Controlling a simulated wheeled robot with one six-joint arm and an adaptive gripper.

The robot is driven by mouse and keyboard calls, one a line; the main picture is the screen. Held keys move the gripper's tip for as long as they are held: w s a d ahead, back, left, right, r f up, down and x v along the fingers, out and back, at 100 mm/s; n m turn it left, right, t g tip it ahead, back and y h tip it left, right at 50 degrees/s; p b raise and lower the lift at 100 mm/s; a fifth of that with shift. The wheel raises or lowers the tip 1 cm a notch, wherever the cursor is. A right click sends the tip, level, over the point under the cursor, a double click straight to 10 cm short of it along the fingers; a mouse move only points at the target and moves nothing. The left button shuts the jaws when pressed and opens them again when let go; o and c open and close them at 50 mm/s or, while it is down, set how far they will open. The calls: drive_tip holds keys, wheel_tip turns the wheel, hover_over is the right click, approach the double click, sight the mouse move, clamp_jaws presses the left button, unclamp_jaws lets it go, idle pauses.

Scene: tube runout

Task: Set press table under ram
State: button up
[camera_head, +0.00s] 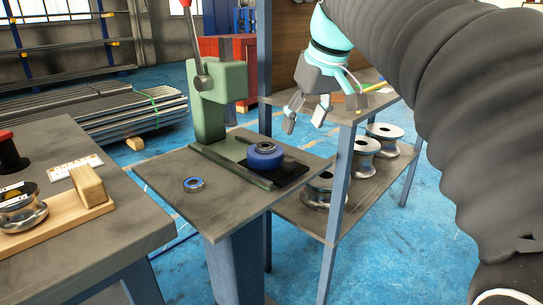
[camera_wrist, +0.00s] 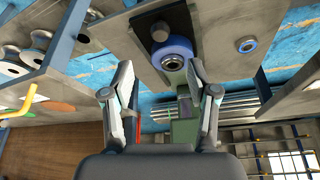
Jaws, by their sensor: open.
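The green press (camera_head: 208,105) stands on a grey bench, with a red-tipped lever and its head overhanging. The black press table (camera_head: 288,171) lies on green rails in front of the press. A blue roller with a metal centre (camera_head: 265,156) sits on it, out to the right of the press head rather than beneath it. The wrist view also shows the press table (camera_wrist: 148,20) and the roller (camera_wrist: 172,50). My gripper (camera_head: 306,110) is open and empty, above and to the right of the press table. The ram's lower end is not clearly visible.
A small blue-rimmed bearing (camera_head: 194,184) lies on the press bench. A shelf unit with metal spools (camera_head: 364,160) stands close on the right. A workbench (camera_head: 115,205) with a wooden block and parts is at left. Metal bars are stacked behind.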

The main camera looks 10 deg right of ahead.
sight(290, 159)
drive_tip(key=b+x, duration=0.1)
drive_tip(key=x, duration=1)
clamp_jaws()
drive_tip(key=shift+w, duration=0.15)
